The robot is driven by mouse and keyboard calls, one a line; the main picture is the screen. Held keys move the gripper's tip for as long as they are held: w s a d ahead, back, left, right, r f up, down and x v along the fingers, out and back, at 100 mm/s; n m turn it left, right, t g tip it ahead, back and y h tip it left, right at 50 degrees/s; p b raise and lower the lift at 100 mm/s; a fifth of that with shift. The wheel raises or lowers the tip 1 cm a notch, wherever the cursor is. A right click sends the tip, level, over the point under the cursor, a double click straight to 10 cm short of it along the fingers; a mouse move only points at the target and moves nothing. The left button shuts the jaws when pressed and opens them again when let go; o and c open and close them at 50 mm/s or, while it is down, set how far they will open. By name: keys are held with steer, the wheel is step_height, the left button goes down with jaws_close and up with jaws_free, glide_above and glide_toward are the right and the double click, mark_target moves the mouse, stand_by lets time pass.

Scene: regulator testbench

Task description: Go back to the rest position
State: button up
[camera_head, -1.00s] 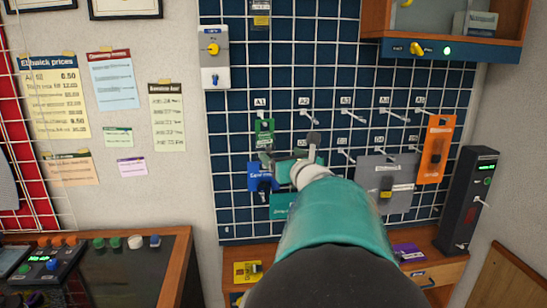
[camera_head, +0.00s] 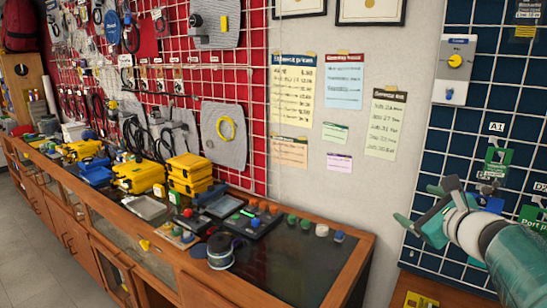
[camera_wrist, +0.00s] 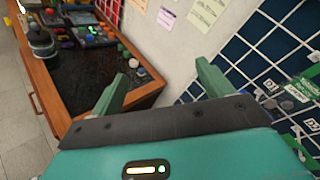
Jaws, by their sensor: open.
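My gripper (camera_head: 428,221) is at the right of the head view, in front of the blue tiled wall panel with its white wire grid (camera_head: 465,130). Its two green fingers are spread apart with nothing between them. In the wrist view my gripper (camera_wrist: 160,88) is also open and empty, with the counter's dark top beyond the left finger and the wall panel beyond the right one. A green tag (camera_head: 498,157) hangs on the panel under the A1 label, above and right of the gripper. My teal arm comes in from the lower right and hides part of the panel.
A long wooden counter (camera_head: 190,262) runs along the left wall, with yellow cases (camera_head: 190,172), a dark spool (camera_head: 220,250) and coloured knobs on it. A red pegboard (camera_head: 255,100) with cables is above. Price sheets (camera_head: 293,90) hang on the pale wall. Open floor lies at the lower left.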

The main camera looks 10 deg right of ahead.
steer(key=s+a+f+n+g+y, duration=0.2)
steer(key=a+f+n+g+y, duration=0.15)
steer(key=a+n, duration=0.6)
steer(key=s+a+f+n+g+y, duration=0.2)
steer(key=a+f+n, duration=0.3)
steer(key=a, duration=0.7)
steer(key=s+a+f+n+g+h, duration=0.4)
steer(key=s+n, duration=0.6)
steer(key=n, duration=0.5)
steer(key=shift+s+a+f, duration=0.2)
steer(key=shift+a+f, duration=0.5)
steer(key=shift+a, duration=0.35)
steer(key=shift+d, duration=0.15)
